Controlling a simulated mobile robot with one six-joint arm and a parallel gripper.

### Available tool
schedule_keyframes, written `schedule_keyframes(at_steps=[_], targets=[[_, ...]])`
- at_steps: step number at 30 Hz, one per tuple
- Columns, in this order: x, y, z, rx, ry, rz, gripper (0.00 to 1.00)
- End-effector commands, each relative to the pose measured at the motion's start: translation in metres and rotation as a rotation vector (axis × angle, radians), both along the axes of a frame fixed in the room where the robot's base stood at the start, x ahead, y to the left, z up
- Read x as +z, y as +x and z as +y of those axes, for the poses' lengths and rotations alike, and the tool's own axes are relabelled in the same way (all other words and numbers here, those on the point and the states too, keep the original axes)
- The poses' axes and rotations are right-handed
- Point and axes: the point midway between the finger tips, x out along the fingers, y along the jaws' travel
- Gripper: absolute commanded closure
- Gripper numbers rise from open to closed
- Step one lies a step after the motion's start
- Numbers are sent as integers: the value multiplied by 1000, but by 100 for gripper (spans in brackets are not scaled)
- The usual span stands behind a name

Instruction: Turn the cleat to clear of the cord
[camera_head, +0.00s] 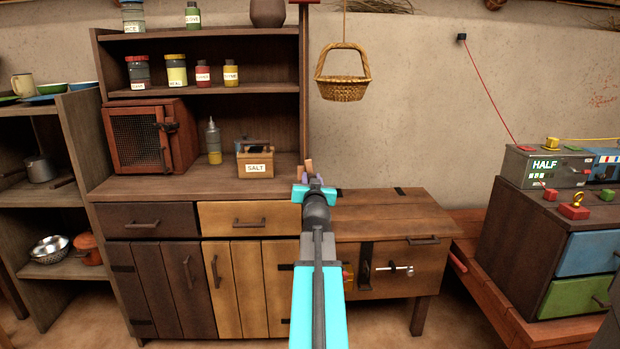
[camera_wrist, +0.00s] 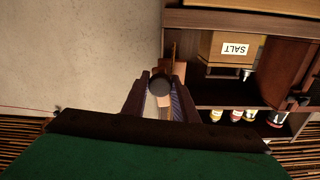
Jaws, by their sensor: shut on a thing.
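My gripper (camera_head: 311,180) is at the right end of the shelf unit, by its upright post. In the wrist view my gripper (camera_wrist: 161,84) has its fingers closed around a dark, round-ended piece (camera_wrist: 160,85), which appears to be the cleat. A brown wooden part (camera_head: 309,164) shows just beyond the fingertips in the head view. The cleat's full outline and how it is turned are hidden by the fingers. A thin cord (camera_head: 344,18) holds up a wicker basket (camera_head: 343,88) in front of the wall. I cannot make out any cord at the cleat itself.
A salt box (camera_head: 256,163) stands on the counter left of my gripper; it also shows in the wrist view (camera_wrist: 232,50). A wooden chest (camera_head: 390,215) with a latch is below right. A red line (camera_head: 488,95) runs down to a grey device at right.

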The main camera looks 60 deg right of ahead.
Motion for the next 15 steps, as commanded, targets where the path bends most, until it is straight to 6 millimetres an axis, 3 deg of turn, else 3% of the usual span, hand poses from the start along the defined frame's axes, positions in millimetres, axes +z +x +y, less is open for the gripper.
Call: schedule_keyframes(at_steps=[15], targets=[[4,-3,-3,-5,200,-295,91]])
